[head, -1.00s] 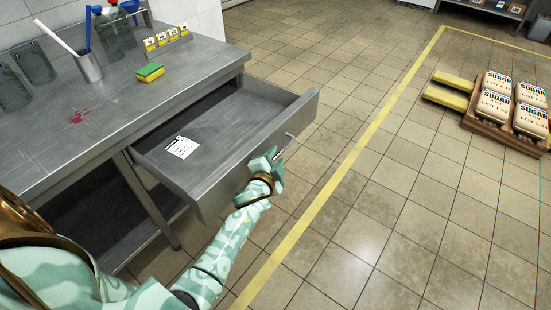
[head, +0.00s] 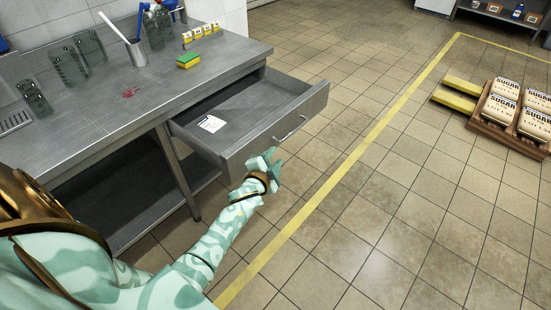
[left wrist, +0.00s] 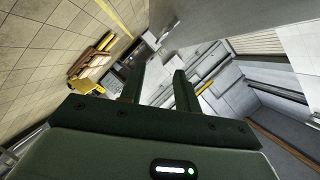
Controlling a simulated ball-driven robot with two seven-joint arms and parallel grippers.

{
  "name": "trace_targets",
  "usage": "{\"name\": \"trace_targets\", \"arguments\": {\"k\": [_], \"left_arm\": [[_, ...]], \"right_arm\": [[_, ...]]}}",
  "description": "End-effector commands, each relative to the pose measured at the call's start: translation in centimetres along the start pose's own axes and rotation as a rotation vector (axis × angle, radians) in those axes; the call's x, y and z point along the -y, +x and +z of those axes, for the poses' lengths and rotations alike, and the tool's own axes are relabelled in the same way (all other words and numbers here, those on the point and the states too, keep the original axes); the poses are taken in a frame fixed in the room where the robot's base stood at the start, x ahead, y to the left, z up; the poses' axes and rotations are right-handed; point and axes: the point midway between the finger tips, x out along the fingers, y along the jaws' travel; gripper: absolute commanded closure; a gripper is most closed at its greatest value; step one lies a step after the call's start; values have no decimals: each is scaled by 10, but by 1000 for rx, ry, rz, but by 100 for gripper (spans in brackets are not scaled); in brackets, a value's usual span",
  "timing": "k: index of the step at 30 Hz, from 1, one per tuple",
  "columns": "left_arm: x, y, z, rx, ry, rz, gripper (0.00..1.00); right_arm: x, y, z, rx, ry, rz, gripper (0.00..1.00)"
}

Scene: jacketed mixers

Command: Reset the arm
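My left gripper (head: 271,163) shows in the head view just below the front of the open drawer (head: 245,137), apart from its bar handle (head: 291,129). In the left wrist view the gripper (left wrist: 158,88) has its two dark fingers spread with nothing between them, so it is open and empty. My left arm reaches in from the lower left of the head view. The right gripper is in neither view.
The steel table (head: 100,125) bears a green-yellow sponge (head: 188,61), a metal cup (head: 137,53) and a red stain (head: 130,92). A white label (head: 211,124) lies in the drawer. Sugar bags (head: 504,90) sit on a pallet at right. Floor between is clear.

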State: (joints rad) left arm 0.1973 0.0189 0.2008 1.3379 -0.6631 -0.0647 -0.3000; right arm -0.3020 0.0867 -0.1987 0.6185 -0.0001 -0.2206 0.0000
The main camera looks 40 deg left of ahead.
Motion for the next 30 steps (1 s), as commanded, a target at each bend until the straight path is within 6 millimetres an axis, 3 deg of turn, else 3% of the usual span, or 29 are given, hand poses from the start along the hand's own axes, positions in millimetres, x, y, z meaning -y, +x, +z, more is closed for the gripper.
{"name": "trace_targets", "arguments": {"k": [6,14,16,17,20,23,27,30], "left_arm": [[0,0,0,0,0,0,67],[0,0,0,1,-10,1,67],[-10,-1,7,23,-82,24,67],[-20,-2,11,37,-118,46,67],[-76,-14,31,105,-237,164,67],[-146,-52,64,212,-333,314,67],[-235,-132,116,392,-425,506,67],[-284,-202,153,528,-458,625,67]], "right_arm": [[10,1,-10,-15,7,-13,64],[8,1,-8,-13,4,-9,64],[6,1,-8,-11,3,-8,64],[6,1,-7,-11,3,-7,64],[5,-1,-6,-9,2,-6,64],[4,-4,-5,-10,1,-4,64],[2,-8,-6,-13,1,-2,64],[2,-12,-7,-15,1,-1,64]]}}
